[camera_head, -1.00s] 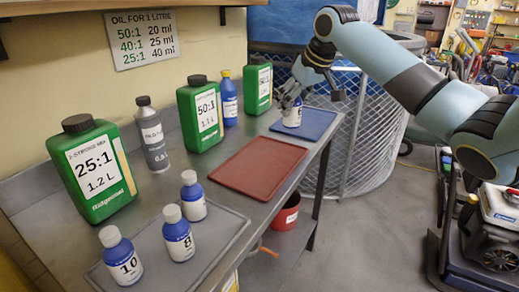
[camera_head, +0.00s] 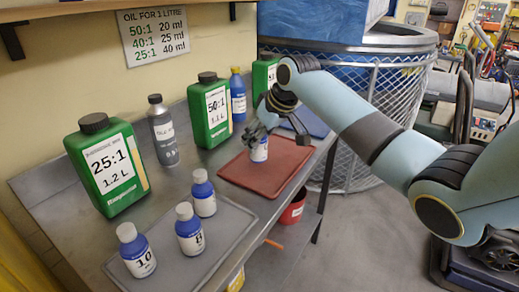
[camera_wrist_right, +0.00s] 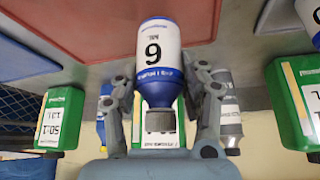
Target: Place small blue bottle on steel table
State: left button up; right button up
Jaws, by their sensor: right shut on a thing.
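My right gripper (camera_head: 262,134) is shut on a small blue bottle (camera_head: 260,152) with a white label. In the head view it holds the bottle upright over the red mat; I cannot tell whether the base touches. In the right wrist view the bottle (camera_wrist_right: 158,50) appears cap-down between the fingers (camera_wrist_right: 162,82), with a large digit and a grey cap. The steel table (camera_head: 45,195) runs along the wall. Three similar blue bottles (camera_head: 137,250), (camera_head: 190,229), (camera_head: 203,194) stand on its grey mat (camera_head: 232,222). My left gripper is out of view.
The red mat (camera_head: 290,165) lies between the grey mat and a blue mat (camera_head: 312,122). Green canisters (camera_head: 107,165), (camera_head: 209,112), a grey bottle (camera_head: 162,130) and a taller blue bottle (camera_head: 238,95) line the back. A mesh-sided tub (camera_head: 365,90) stands beyond the table.

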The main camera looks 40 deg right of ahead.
aim_at(260, 149)
jog(key=shift+f, duration=1.8)
jog(key=shift+f, duration=0.1)
jog(key=o, duration=1.2)
jog(key=shift+s+r, duration=0.15)
jog(key=shift+r, duration=0.15)
jog(key=v, duration=1.1)
jog(key=shift+r+p, duration=0.3)
jog(key=shift+p, duration=0.1)
jog(key=shift+s, duration=0.1)
